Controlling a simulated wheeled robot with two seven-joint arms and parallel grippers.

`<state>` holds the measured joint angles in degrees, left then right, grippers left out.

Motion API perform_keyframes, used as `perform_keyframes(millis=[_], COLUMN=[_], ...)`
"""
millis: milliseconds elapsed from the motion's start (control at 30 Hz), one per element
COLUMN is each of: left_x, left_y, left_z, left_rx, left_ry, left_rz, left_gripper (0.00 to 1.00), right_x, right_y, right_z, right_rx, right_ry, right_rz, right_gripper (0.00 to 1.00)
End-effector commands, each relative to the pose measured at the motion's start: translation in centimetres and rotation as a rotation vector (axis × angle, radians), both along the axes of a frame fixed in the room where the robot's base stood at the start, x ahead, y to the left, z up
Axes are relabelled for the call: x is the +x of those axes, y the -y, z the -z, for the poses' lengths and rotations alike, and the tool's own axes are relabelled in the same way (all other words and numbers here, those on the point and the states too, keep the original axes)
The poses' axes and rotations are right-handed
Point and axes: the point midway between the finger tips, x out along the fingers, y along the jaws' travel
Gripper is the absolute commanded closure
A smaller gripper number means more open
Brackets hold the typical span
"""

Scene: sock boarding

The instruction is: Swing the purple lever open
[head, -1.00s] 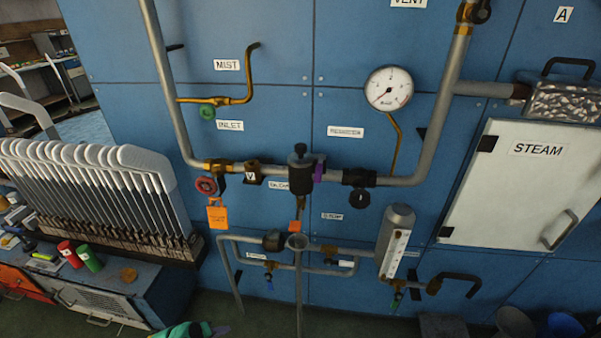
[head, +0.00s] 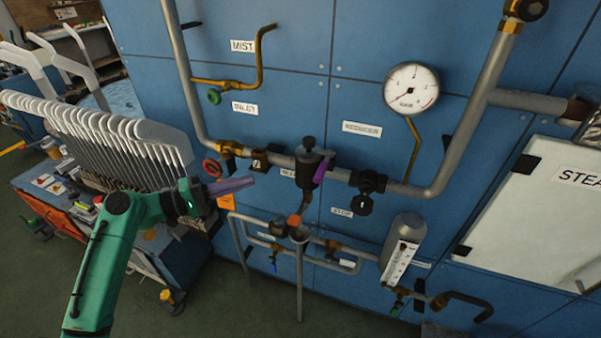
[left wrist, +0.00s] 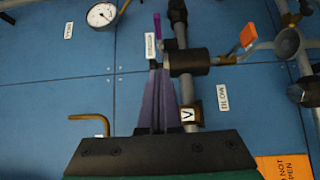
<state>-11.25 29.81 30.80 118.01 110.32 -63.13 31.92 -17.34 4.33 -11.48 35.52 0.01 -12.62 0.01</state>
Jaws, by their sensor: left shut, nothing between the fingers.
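My left gripper (head: 250,181) is shut and empty, with long purple fingers pointing right toward the valve. In the head view its tips are left of the lever, with the valve body between. In the left wrist view the lever (left wrist: 157,28) appears beyond the shut fingertips (left wrist: 160,72), which overlap the valve's side in the picture. I cannot tell whether they touch anything. My right gripper is not in view.
The horizontal pipe carries a red handwheel (head: 212,168) left of the valve and a black valve (head: 367,186) to its right. The gauge (head: 411,88) hangs above. An orange tag (head: 227,202) is near my left gripper. The sock board rack (head: 110,140) stands behind my left arm.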

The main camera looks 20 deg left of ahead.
Motion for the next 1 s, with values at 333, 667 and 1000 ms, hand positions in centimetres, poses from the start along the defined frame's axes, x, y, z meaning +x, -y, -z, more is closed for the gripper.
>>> perform_keyframes(millis=[333,667,1000], left_x=[3.2,6.5,6.4], left_y=[3.6,9.3,11.5], left_z=[-0.6,-0.7,0.1], left_rx=[-0.002,-0.002,0.001], left_ry=[0.001,-0.002,-0.001], left_rz=[0.001,0.000,-0.003], left_gripper=[1.00,1.00,1.00], right_x=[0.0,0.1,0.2], right_y=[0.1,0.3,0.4], right_z=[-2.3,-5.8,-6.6], right_rx=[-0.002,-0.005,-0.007], right_ry=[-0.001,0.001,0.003], right_rz=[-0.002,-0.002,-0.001], right_gripper=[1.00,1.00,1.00])
